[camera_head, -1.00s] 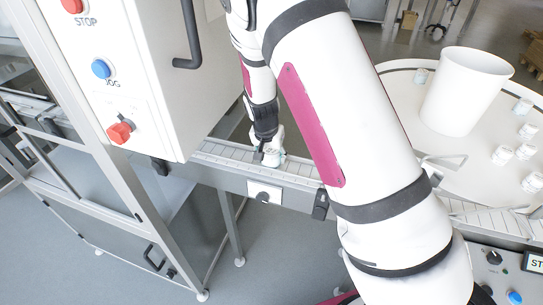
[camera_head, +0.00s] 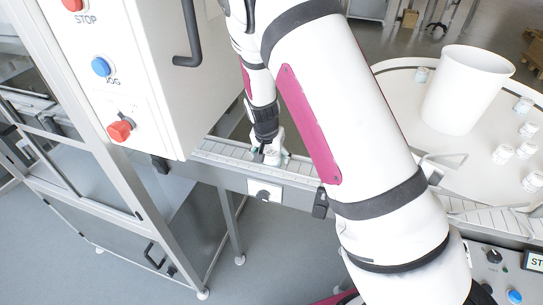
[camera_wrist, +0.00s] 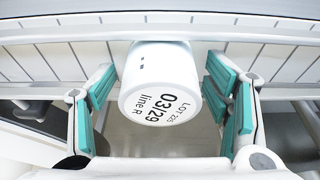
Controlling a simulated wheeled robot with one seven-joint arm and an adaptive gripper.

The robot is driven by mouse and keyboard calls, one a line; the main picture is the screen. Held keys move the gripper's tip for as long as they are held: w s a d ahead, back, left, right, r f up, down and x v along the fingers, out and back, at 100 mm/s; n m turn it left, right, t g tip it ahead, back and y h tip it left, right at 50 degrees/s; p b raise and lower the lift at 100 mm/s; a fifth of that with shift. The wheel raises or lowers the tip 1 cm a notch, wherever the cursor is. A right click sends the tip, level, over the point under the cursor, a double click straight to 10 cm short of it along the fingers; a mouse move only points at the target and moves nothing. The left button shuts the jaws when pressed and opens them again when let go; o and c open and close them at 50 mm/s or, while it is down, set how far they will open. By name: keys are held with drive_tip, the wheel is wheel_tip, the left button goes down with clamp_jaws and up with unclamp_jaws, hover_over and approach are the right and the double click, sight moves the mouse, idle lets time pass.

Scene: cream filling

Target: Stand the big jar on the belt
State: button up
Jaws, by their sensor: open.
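The big jar (camera_wrist: 160,80) is white and round. In the wrist view its printed end, reading LOT 225 03/29 line R, faces the camera. It stands at the belt (camera_wrist: 40,62), between my two teal-padded fingers. My gripper (camera_wrist: 162,100) is open, with a gap between each finger and the jar. In the head view my gripper (camera_head: 270,152) is low over the belt (camera_head: 225,151), left of my big arm link. The jar is small and mostly hidden by the fingers there.
A white control cabinet (camera_head: 150,110) with buttons and a black handle stands close left of the gripper. A round table (camera_head: 400,90) at the right holds a large white bin (camera_head: 466,90) and several small jars (camera_head: 502,154). A metal guide lies at the table's belt side.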

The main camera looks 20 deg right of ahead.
drive_tip(key=s+r+n+y, duration=0.1)
drive_tip(key=s+r, duration=0.4)
drive_tip(key=r, duration=0.4)
drive_tip(key=s+r+n+t+y, duration=0.1)
drive_tip(key=s+r, duration=0.4)
drive_tip(key=r, duration=0.4)
drive_tip(key=s+r+n, duration=0.1)
drive_tip(key=s+r, duration=0.4)
drive_tip(key=r, duration=0.4)
drive_tip(key=s+r+n+t, duration=0.1)
drive_tip(key=s+r+n, duration=0.1)
drive_tip(key=s, duration=0.5)
drive_tip(key=s+r+n, duration=0.2)
drive_tip(key=s+r, duration=0.1)
drive_tip(key=s, duration=0.5)
drive_tip(key=shift+s+r+t, duration=0.25)
drive_tip(key=shift+s+t, duration=0.05)
drive_tip(key=shift+t, duration=0.1)
